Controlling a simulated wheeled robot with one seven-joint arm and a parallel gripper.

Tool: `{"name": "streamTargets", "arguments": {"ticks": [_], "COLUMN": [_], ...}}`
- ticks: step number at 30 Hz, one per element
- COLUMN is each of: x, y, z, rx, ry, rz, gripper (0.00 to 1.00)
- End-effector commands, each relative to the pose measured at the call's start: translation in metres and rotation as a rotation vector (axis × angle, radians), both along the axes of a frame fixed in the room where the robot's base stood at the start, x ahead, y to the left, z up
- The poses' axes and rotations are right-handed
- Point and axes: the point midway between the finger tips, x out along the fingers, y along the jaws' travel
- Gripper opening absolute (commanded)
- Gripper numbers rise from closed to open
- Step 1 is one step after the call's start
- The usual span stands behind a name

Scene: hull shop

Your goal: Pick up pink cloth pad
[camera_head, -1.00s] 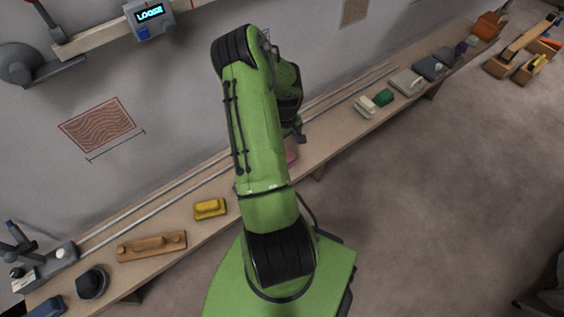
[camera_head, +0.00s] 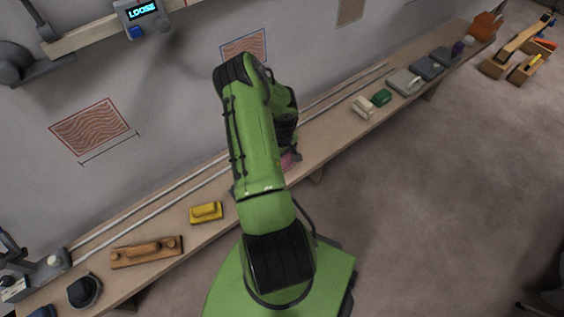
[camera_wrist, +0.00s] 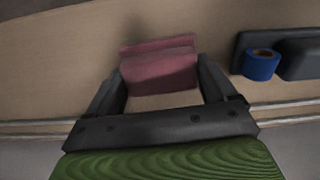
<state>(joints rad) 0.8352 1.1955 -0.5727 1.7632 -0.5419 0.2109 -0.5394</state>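The pink cloth pad (camera_wrist: 160,72) lies on the wooden bench in the wrist view, with a raised ridge across it. My gripper (camera_wrist: 162,82) is open, with one dark finger at each side of the pad. The left finger is close to the pad's edge and a small gap shows at the right; I cannot tell whether either touches. In the head view only a sliver of the pad (camera_head: 289,161) shows beside my green arm, which hides the gripper fingers.
A blue tape roll (camera_wrist: 261,64) sits by a dark block right of the gripper in the wrist view. Along the bench stand a yellow block (camera_head: 206,212), a wooden tool (camera_head: 147,252), a green piece (camera_head: 382,97) and grey blocks. Rails (camera_head: 150,215) run along the wall side.

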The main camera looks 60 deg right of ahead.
Motion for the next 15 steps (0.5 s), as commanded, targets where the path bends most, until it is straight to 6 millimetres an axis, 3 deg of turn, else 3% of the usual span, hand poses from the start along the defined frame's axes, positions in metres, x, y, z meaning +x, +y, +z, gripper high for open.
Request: {"name": "streamTargets", "arguments": {"ticks": [8, 11, 15], "x": [0.0, 0.0, 0.0], "y": [0.0, 0.0, -0.001], "z": [0.001, 0.015, 0.052], "rx": [0.0, -0.002, -0.002], "ry": [0.001, -0.001, -0.002], "rz": [0.0, -0.001, -0.002], "gripper": [0.54, 0.54, 0.54]}}
